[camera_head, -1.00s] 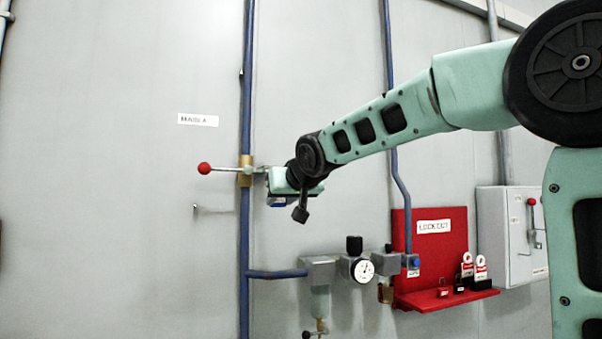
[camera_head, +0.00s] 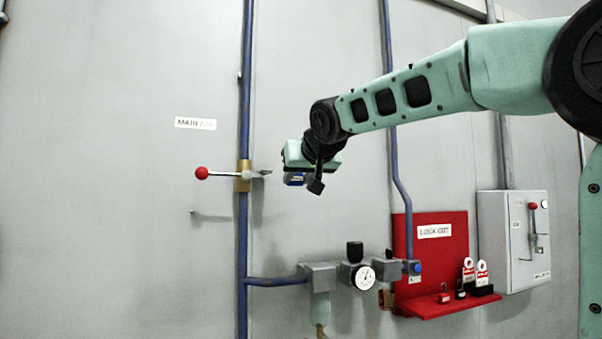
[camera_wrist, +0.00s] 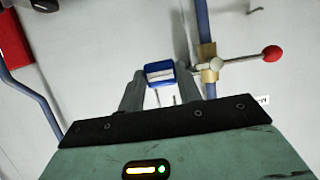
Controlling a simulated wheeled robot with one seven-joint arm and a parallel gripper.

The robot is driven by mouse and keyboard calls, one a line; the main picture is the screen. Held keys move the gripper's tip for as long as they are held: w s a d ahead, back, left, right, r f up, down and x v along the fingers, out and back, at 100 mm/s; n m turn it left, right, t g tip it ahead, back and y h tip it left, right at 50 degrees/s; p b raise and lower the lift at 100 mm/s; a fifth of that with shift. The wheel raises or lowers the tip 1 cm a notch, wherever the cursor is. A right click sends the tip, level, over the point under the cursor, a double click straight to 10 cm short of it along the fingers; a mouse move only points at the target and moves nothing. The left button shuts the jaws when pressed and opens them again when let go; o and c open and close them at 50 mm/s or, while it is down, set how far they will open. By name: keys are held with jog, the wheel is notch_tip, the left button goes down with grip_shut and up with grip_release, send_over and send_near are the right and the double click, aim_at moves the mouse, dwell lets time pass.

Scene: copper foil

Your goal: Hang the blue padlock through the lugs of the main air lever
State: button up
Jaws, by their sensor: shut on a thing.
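The blue padlock (camera_wrist: 160,73) is between my gripper's fingertips (camera_wrist: 158,86) in the wrist view, and the jaws are shut on it. In the head view the padlock (camera_head: 295,179) shows as a small blue block below my gripper (camera_head: 299,172). The main air lever (camera_head: 220,174) has a red ball and lies level across a brass valve on the blue pipe. Its lugs (camera_head: 262,173) stick out right of the valve. The padlock is to the right of the lugs, with a gap between them in the picture. Its shackle is not clearly visible.
A red lockout board (camera_head: 430,250) with a shelf of padlocks and tags is at lower right. A grey box (camera_head: 515,240) with a red-knobbed handle is beside it. A gauge (camera_head: 363,274) and air fittings are below my gripper. The wall left of the lever is mostly clear.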

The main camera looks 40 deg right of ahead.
jog(key=w+a+p, duration=0.1)
jog(key=w, duration=0.7)
jog(key=shift+w, duration=0.15)
dwell(1.5)
jog(key=shift+a+f, duration=0.1)
jog(key=shift+a, duration=0.05)
jog(key=shift+s+b, duration=0.2)
jog(key=shift+b, duration=0.1)
dwell(1.3)
jog(key=shift+f+b, duration=0.8)
jog(key=shift+b, duration=0.35)
dwell(0.8)
jog(key=o, duration=1.5)
